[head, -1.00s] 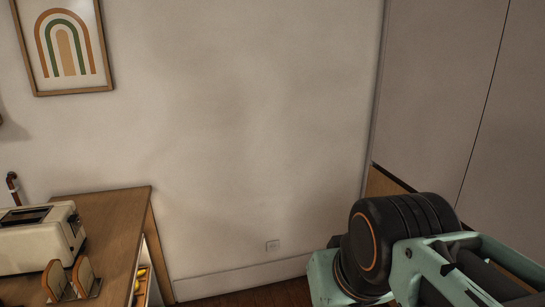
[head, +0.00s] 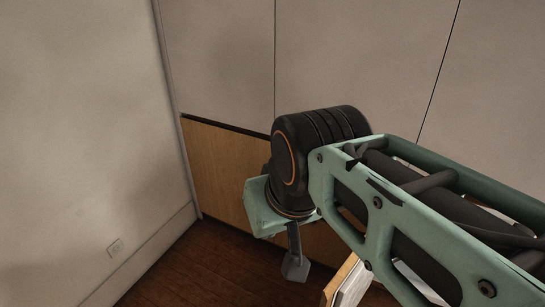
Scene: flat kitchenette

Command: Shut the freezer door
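A panel with a wood-coloured face and a white inner side (head: 345,283) stands out from the cabinet front at the bottom of the head view. It looks like the freezer door standing open, mostly hidden behind my arm. My gripper (head: 295,267) hangs below the wrist, to the left of this panel and apart from it in the picture. Only one grey finger-like part of it shows clearly, so its opening cannot be read. No object shows in it.
Tall grey cabinet panels (head: 225,65) line the back, with a closed wooden lower front (head: 222,170) beneath. The dark wooden floor (head: 185,268) between the wall and my gripper is clear.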

